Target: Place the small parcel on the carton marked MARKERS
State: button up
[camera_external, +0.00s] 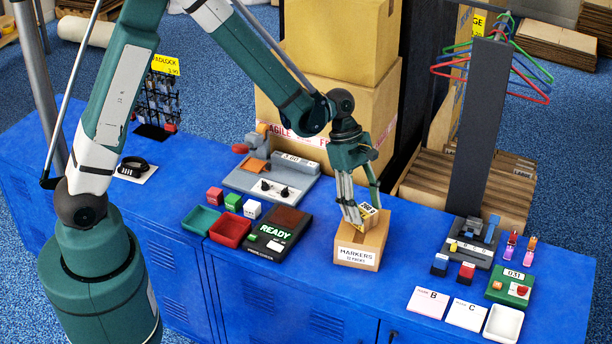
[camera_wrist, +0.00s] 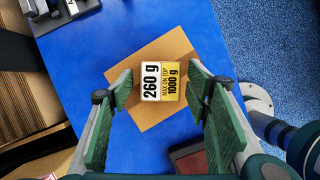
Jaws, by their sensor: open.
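The carton marked MARKERS (camera_external: 357,256) stands upright on the blue counter. Its brown top (camera_wrist: 150,115) fills the middle of the wrist view. The small parcel (camera_wrist: 163,82), with a white "260 g" half and a yellow "MAX ON TOP 1000 g" half, appears to rest flat near the middle of that top. In the external view the parcel (camera_external: 366,211) is partly hidden by my fingers. My gripper (camera_wrist: 160,88) is open above the carton, with one finger on each side of the parcel and a visible gap at both sides.
Left of the carton are a READY device (camera_external: 275,233), a red tray (camera_external: 231,229) and small colored cubes. To the right are a dark post (camera_external: 478,130) with hangers, cards B and C (camera_external: 465,314), and a white dish (camera_external: 502,323). Large cartons (camera_external: 340,80) stand behind.

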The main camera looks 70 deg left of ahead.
jog(key=p+v, duration=0.1)
jog(key=v, duration=0.9)
jog(key=shift+r, duration=0.3)
dwell(0.4)
jog(key=s+d+r+m+t+y, duration=0.2)
jog(key=s+d+r+m, duration=0.1)
jog(key=s+r+m, duration=0.85)
jog(key=s+r+m+t+y, duration=0.1)
jog(key=s+r+m, duration=0.2)
jog(key=s, duration=0.6)
jog(key=s+r+m+t+y, duration=0.1)
jog(key=s+r+m+t, duration=0.1)
jog(key=s+m, duration=0.6)
jog(key=shift+s+r, duration=0.55)
jog(key=shift+s, duration=0.45)
